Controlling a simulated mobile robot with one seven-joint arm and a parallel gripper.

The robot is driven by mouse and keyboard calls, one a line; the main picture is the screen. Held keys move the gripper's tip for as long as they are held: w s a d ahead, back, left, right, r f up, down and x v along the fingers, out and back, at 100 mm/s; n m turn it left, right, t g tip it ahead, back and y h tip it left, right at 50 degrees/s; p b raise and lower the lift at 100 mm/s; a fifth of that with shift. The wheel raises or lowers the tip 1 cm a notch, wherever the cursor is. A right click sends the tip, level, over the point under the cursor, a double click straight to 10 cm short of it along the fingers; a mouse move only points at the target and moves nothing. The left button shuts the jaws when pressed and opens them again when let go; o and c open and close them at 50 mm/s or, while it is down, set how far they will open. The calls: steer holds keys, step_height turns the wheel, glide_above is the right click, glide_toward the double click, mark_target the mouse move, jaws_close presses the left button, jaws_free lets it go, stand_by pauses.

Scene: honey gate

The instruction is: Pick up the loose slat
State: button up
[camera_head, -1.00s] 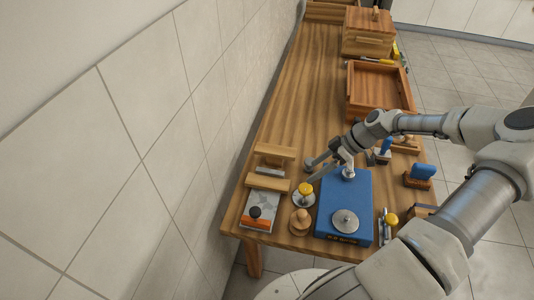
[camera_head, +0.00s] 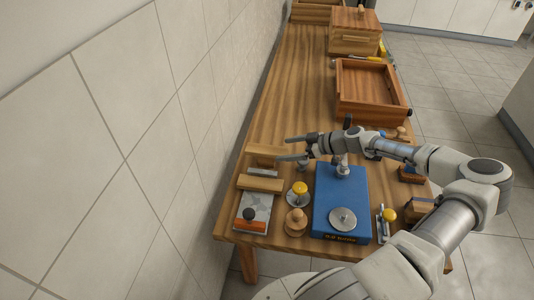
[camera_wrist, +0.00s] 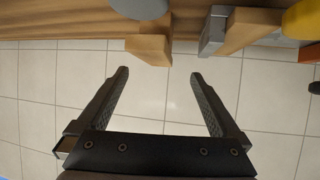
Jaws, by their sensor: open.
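Two light wooden bars lie at the left side of the table. The farther one, which looks like the loose slat (camera_head: 264,153), also shows end-on in the wrist view (camera_wrist: 148,48). The nearer bar (camera_head: 260,184) lies at the grey plate and also shows in the wrist view (camera_wrist: 250,28). My gripper (camera_head: 284,149) is open and empty, its fingers pointing left at the farther bar's right end. In the wrist view, that end is just beyond and between the fingertips (camera_wrist: 158,75). I cannot tell whether they touch it.
A grey metal piece (camera_head: 262,172) lies between the bars. A yellow-knobbed disc (camera_head: 299,190), a wooden knob (camera_head: 296,222) and a blue box (camera_head: 338,205) stand close by. A wooden tray (camera_head: 370,92) is farther back. The table's far left stretch is clear.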

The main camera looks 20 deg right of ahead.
mark_target(267, 150)
steer(key=x, duration=0.3)
steer(key=b+x, duration=0.1)
steer(key=x, duration=0.3)
steer(key=shift+w+r, duration=0.15)
steer(key=shift+w, duration=0.2)
steer(key=c, duration=1.6)
